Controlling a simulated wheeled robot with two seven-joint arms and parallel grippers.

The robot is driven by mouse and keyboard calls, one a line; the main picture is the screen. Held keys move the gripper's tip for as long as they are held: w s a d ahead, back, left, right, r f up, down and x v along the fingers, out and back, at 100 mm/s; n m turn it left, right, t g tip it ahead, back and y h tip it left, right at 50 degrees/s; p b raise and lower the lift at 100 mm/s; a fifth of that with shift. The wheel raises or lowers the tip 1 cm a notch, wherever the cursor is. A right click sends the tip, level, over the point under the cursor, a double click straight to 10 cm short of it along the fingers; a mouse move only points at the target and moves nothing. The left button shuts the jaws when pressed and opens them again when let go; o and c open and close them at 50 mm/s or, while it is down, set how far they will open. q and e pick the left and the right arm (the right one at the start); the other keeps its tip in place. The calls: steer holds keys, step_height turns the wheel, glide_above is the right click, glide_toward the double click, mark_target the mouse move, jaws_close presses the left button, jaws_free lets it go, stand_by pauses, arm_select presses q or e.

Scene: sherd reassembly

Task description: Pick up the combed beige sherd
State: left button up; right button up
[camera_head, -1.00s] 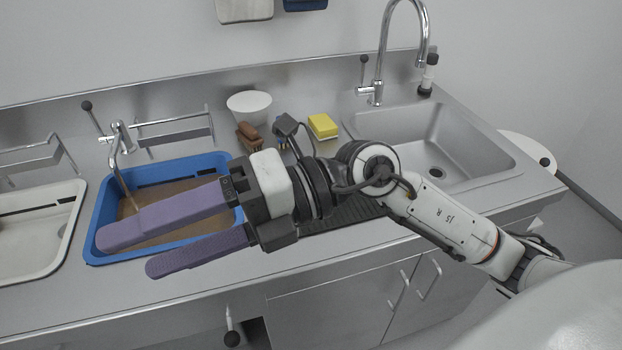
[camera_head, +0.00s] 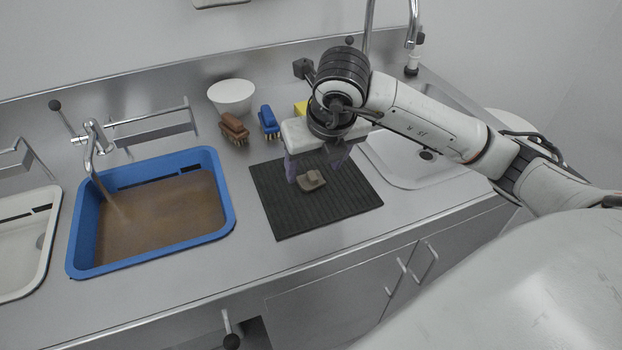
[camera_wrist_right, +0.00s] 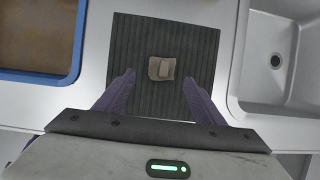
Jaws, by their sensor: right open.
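The beige sherd (camera_head: 311,181) lies on the black ribbed mat (camera_head: 275,214), a smaller raised piece or ridge showing on its top. In the right wrist view the sherd (camera_wrist_right: 161,68) sits near the middle of the mat (camera_wrist_right: 140,35), ahead of the fingertips. I cannot make out combing on it. My right gripper (camera_head: 316,172) points down over the mat with its purple fingers apart, one on each side of the sherd in the head view. In the right wrist view the open gripper (camera_wrist_right: 158,82) has nothing between its fingers. My left gripper is not in view.
A blue basin (camera_head: 226,190) of brown water stands left of the mat, with a white tray (camera_head: 45,225) beyond it. Brown (camera_head: 234,128) and blue (camera_head: 268,122) brushes, a white bowl (camera_head: 231,95) and a partly hidden yellow sponge (camera_head: 300,107) stand behind. A sink (camera_head: 400,165) is at right.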

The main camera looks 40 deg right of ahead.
mark_target(311, 176)
steer(key=p+x, duration=0.1)
steer(key=x, duration=0.4)
steer(key=shift+w+d, duration=0.2)
steer(key=c, duration=1.2)
step_height(311, 176, up, 10)
steer(key=shift+b, duration=0.35)
